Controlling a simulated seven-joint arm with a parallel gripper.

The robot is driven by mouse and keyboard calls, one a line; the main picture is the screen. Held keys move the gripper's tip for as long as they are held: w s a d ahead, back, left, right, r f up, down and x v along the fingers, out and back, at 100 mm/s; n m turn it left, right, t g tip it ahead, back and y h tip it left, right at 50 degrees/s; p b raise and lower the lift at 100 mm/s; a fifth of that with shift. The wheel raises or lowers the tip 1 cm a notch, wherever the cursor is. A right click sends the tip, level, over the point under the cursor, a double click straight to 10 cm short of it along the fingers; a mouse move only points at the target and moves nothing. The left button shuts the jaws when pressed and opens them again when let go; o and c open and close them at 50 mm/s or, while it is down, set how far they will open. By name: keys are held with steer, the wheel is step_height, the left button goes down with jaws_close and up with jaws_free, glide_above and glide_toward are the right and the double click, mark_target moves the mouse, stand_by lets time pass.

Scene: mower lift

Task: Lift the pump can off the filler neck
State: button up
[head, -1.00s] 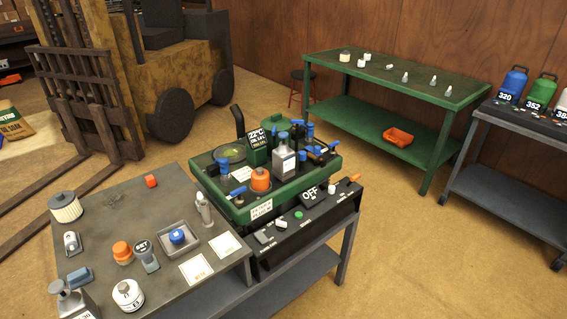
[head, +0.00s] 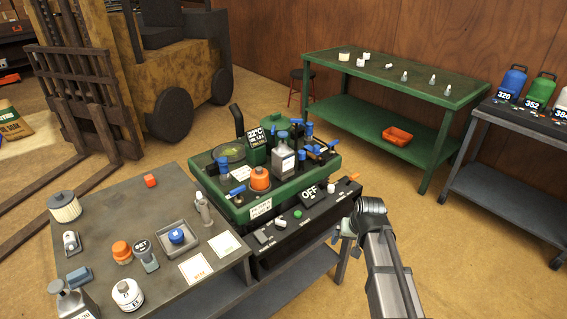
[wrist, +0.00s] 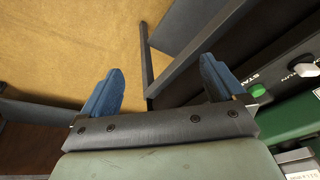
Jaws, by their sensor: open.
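A grey pump can (head: 283,163) with a pale label stands upright on the green-rimmed machine deck (head: 238,213) in the head view. The filler neck under it is hidden. My gripper (wrist: 161,70) shows in the wrist view with two blue fingers spread apart and nothing between them. It is over the floor beside the machine's black front panel, apart from the pump can. In the head view my arm reaches in from the lower right, and the fingers cannot be made out. The pump can is not visible in the wrist view.
An orange cap (head: 259,178) and blue-handled parts (head: 308,130) crowd the deck around the can. A second grey pump can (head: 72,302) stands on the left grey bench (head: 105,215). A green table (head: 460,92) stands behind. Open floor lies to the right.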

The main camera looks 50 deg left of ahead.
steer(key=a+r+y, duration=0.2)
steer(key=a+r, duration=0.8)
steer(key=r, duration=0.1)
step_height(320, 180, up, 19)
steer(key=m+g+y, duration=0.2)
steer(key=m, duration=2.5)
glide_above(285, 146)
steer(key=d, duration=0.8)
steer(key=x, duration=0.8)
steer(key=shift+w+a, duration=0.2)
steer(key=shift+w, duration=0.15)
steer(key=shift+a+r+x, duration=0.1)
steer(key=shift+a+x, duration=0.05)
steer(key=shift+x, duration=1.2)
steer(key=shift+a+r+x, duration=0.1)
steer(key=shift+a+x, duration=0.05)
steer(key=shift+x, duration=1.2)
steer(key=shift+s, duration=0.1)
